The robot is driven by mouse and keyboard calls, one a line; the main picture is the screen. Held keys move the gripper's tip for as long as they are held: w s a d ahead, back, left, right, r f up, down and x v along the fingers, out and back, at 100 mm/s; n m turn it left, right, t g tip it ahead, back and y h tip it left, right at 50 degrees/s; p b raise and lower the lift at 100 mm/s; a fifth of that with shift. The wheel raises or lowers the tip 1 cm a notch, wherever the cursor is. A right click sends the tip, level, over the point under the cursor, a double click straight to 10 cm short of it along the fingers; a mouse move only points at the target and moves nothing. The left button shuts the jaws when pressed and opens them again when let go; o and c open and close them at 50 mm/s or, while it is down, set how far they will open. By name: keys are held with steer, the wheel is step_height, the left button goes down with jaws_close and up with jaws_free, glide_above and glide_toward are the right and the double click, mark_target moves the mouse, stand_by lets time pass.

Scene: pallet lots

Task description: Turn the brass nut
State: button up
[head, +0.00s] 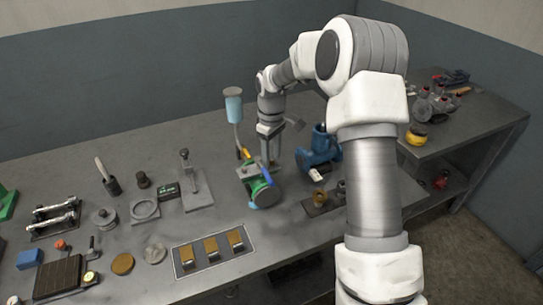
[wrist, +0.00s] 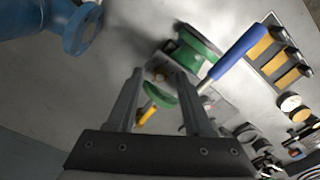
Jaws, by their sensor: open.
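My gripper (head: 269,160) hangs over the bench, pointing down, above a green device with a blue handle (head: 262,188). In the wrist view its fingers (wrist: 160,75) are apart with nothing held between them. The green device (wrist: 195,50) lies beyond the fingertips, its blue handle (wrist: 240,52) to the right. A small brass-coloured ring-shaped piece (head: 319,197) stands on a dark plate to the right of the gripper in the head view; it looks like the brass nut, but is too small to be sure. I cannot make it out in the wrist view.
A blue flanged pump or valve body (head: 318,150) stands just right of the gripper. A light-blue cup on a post (head: 233,108) rises behind left. A tray with brass blocks (head: 213,250) lies at the front. Several fixtures fill the left; the back of the bench is clear.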

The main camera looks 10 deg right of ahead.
steer(key=shift+f, duration=0.2)
steer(key=shift+c, duration=0.3)
jaws_close()
steer(key=shift+m, duration=0.4)
steer(key=m, duration=0.5)
steer(key=shift+m, duration=0.3)
steer(key=m, duration=0.5)
steer(key=shift+m, duration=0.4)
